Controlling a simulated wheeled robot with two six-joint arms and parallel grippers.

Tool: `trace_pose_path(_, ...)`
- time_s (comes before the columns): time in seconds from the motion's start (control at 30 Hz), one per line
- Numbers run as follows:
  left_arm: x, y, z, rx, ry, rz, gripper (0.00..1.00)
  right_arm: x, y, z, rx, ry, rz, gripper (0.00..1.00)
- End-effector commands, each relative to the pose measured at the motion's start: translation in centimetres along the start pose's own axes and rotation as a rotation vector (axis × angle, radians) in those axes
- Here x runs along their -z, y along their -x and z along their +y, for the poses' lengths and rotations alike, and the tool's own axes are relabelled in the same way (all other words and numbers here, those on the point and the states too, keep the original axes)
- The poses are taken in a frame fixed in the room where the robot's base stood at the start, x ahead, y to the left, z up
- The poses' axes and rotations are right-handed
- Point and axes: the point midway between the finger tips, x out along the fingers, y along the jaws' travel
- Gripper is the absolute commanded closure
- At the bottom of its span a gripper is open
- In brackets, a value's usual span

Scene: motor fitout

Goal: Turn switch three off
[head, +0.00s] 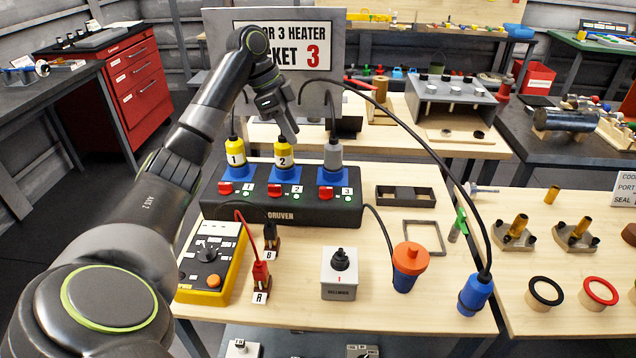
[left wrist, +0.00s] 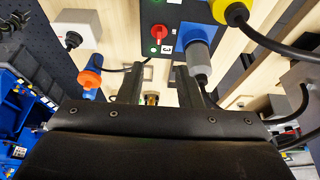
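A black power strip (head: 290,212) marked DRUVEN stands on the wooden bench with three blue sockets and three red switches. The switch three (head: 326,193) is the rightmost red one, beside a label 3 and a green light. It also shows in the left wrist view (left wrist: 159,32), with a green spot and the label 3 next to it. A grey plug (head: 333,154) stands in the third socket. My left gripper (head: 290,138) is above the strip, near the yellow plug 2 (head: 283,153). Its fingers (left wrist: 160,92) are apart and empty, clear of the switch. My right gripper is out of view.
Yellow plug 1 (head: 235,151) stands at left. A black cable (head: 420,140) arches over the bench to a blue plug (head: 475,295). A multimeter (head: 210,258), a grey rotary-switch box (head: 340,274) and an orange-capped blue part (head: 408,266) sit in front. A heater sign panel (head: 220,40) rises behind.

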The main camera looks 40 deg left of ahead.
Motion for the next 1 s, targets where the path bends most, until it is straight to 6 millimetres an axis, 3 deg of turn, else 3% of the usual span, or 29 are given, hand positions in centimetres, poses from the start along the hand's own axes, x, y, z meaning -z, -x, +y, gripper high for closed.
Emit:
trace_pose_path(0.13,0.0,-2.9,0.1,-0.006,0.001,-0.001,0.68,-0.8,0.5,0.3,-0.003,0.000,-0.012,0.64)
trace_pose_path(0.6,0.0,-12.9,0.1,-0.004,0.003,-0.002,0.68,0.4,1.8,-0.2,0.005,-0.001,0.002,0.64)
trace_pose_path(0.8,0.0,-15.4,0.1,-0.002,0.002,-0.001,0.68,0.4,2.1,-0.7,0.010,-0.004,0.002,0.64)
trace_pose_path(1.0,-0.1,-16.3,0.1,0.000,0.002,-0.003,0.68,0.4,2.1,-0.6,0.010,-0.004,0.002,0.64)
